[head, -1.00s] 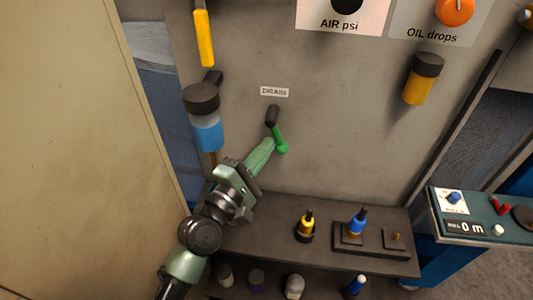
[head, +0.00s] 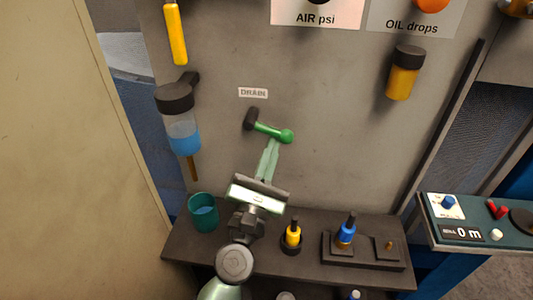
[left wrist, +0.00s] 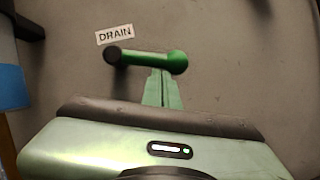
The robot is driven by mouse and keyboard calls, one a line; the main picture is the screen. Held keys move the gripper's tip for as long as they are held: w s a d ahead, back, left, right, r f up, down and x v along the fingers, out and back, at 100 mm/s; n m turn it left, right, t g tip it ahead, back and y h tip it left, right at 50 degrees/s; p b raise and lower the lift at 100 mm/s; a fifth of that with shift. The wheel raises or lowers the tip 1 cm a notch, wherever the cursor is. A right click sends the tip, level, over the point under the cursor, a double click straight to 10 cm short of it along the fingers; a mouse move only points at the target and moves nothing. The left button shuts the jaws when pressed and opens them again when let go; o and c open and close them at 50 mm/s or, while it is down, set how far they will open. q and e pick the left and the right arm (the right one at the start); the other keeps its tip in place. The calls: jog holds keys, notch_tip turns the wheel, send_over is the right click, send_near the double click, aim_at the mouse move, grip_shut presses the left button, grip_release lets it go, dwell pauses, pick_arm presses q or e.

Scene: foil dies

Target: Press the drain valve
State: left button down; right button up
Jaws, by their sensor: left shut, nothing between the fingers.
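The drain valve is a green lever (head: 274,132) with a round green knob, on a dark pivot on the grey panel, under a DRAIN label (head: 253,92). The lever lies nearly level, sloping slightly down to the right in the head view; it also shows in the left wrist view (left wrist: 150,59). My left gripper (head: 269,151) is shut and empty. Its fingertips are right under the lever near the knob and appear to touch it, though I cannot be sure of contact. My right gripper is not in view.
A filter bowl with blue liquid (head: 183,130) hangs at left above a teal cup (head: 203,212) on the dark shelf (head: 200,250). A tan cabinet side (head: 60,150) bounds the left.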

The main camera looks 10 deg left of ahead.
pick_arm(q)
jog(key=shift+d+r, duration=0.3)
jog(key=shift+r, duration=0.05)
jog(key=shift+d+r, duration=0.1)
dwell(0.5)
